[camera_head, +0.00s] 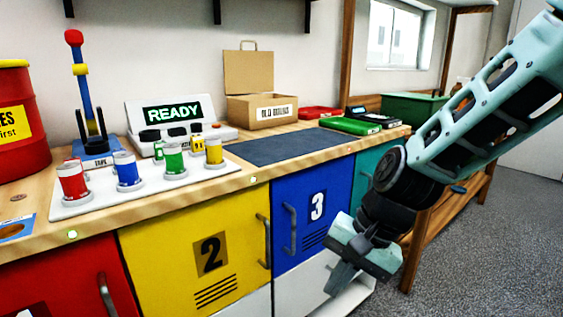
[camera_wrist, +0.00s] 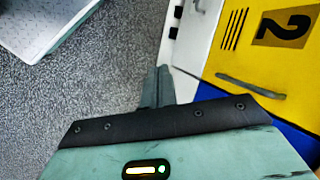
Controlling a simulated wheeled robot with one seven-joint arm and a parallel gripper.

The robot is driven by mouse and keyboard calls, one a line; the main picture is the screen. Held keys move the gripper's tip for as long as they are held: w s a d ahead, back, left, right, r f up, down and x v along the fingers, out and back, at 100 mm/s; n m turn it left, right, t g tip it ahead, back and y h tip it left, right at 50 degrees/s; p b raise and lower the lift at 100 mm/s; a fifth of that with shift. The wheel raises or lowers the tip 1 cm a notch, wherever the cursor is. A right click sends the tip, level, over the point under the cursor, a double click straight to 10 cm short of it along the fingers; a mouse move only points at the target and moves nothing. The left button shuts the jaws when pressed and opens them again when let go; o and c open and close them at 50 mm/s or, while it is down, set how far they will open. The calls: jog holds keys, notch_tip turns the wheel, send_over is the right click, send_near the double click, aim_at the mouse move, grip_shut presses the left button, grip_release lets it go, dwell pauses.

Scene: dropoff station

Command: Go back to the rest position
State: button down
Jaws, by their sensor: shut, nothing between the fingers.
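My gripper (camera_head: 345,280) hangs low in front of the counter, before the blue and teal cabinet doors, pointing down. In the wrist view its two fingers (camera_wrist: 158,86) lie side by side, shut with nothing between them. Behind them that view shows grey floor and the cabinet fronts. My arm comes in from the upper right of the head view.
The wooden counter (camera_head: 330,145) holds a white tray (camera_head: 120,203) of coloured cups, a READY display (camera_head: 172,112), a dark mat (camera_head: 280,147) and a cardboard box (camera_head: 262,108). Yellow door 2 (camera_head: 170,270) and blue door 3 (camera_head: 335,178) are shut. Floor (camera_head: 490,260) is free at right.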

jog(key=s+d+r+n+h, duration=0.1)
jog(key=s+d+n+h, duration=0.1)
jog(key=s+n, duration=0.5)
jog(key=s+d+n+h, duration=0.25)
jog(key=s+n, duration=0.25)
jog(key=s, duration=0.4)
notch_tip(320, 180, up, 24)
jog(key=p, duration=2.4)
jog(key=shift+s+d+r, duration=0.15)
jog(key=shift+s+d, duration=0.05)
jog(key=shift+s, duration=0.1)
